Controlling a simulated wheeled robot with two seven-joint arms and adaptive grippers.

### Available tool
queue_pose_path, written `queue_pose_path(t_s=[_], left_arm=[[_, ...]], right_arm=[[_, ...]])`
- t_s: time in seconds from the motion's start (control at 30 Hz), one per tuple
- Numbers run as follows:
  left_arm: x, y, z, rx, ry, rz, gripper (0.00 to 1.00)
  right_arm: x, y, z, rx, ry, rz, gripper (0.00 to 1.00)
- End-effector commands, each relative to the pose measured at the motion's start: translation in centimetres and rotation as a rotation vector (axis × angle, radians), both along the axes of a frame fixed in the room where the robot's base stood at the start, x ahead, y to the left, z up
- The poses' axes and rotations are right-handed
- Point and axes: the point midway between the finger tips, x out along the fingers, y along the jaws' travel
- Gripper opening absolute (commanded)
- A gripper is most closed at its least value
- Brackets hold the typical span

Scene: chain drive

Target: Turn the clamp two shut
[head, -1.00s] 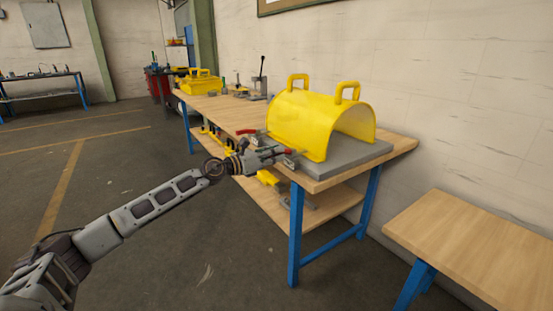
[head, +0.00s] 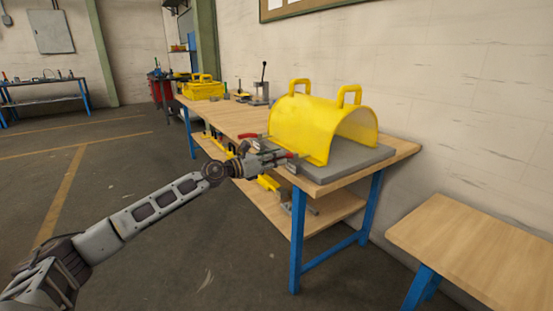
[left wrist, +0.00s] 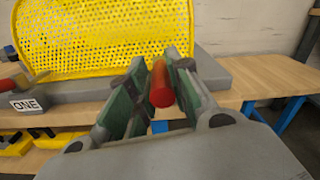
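The clamp with a red handle (left wrist: 161,85) sits at the front edge of the grey base (head: 345,166), below the yellow guard (head: 322,128). In the left wrist view the handle points toward the camera, between the green-padded fingers of my left gripper (left wrist: 158,100). The fingers stand apart, with a gap beside the handle; the right finger is close to it, and contact is unclear. The left gripper (head: 270,160) is at the bench's front edge in the head view. A plate marked ONE (left wrist: 25,105) lies to the left. The clamp's body is mostly hidden. My right gripper is not in view.
Another red handle (head: 249,136) lies farther along the base. The wooden bench (head: 228,118) carries a yellow box (head: 203,88) and a lever tool (head: 260,88) farther back. A lower shelf holds yellow parts. A separate table (head: 470,240) stands at the right. The floor in front is clear.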

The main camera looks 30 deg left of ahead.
Motion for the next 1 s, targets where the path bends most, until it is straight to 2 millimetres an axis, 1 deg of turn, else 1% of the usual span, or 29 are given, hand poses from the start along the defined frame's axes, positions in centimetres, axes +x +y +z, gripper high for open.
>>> queue_pose_path(t_s=[0.57,1.0], left_arm=[[-0.2,0.1,0.0,-0.001,0.001,0.000,0.41],[-1.6,1.0,-0.1,-0.001,0.001,0.001,0.41]], right_arm=[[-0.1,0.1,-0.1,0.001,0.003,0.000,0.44],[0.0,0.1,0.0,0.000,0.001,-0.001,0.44]])
